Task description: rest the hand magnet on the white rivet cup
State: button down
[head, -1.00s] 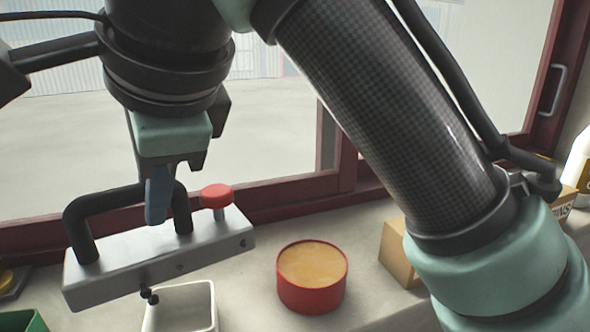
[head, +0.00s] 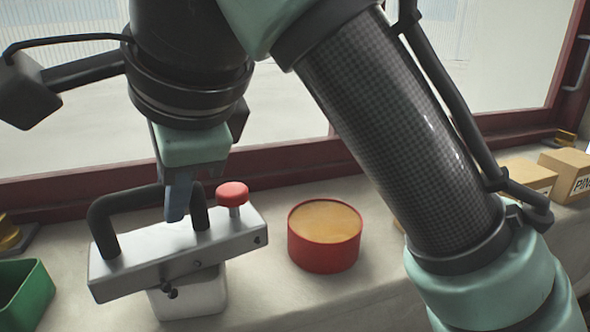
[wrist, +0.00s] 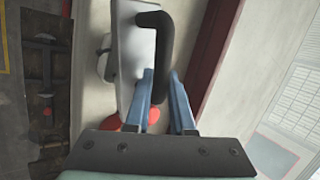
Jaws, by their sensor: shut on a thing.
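The hand magnet (head: 150,262) is a pale grey bar with a black arched handle and a red knob (head: 232,193). My gripper (head: 176,215) is shut on its handle, which also shows in the wrist view (wrist: 158,45). A few small dark pieces (head: 170,291) cling to the bar's lower front edge. The white rivet cup (head: 195,299) stands on the bench under the bar. The bar hides the cup's mouth, and I cannot tell whether the two touch. The bar is roughly level.
A red tin (head: 322,252) with a tan top stands to the right of the magnet. A green bin (head: 33,292) is at the left. Cardboard boxes (head: 567,175) stand at the far right. A dark red window frame (head: 60,194) runs behind the bench.

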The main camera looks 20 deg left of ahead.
grip_release()
dwell(0.5)
dwell(0.5)
jog(key=p+v, duration=0.6)
jog(key=v, duration=0.3)
dwell(0.8)
jog(key=shift+d, duration=0.1)
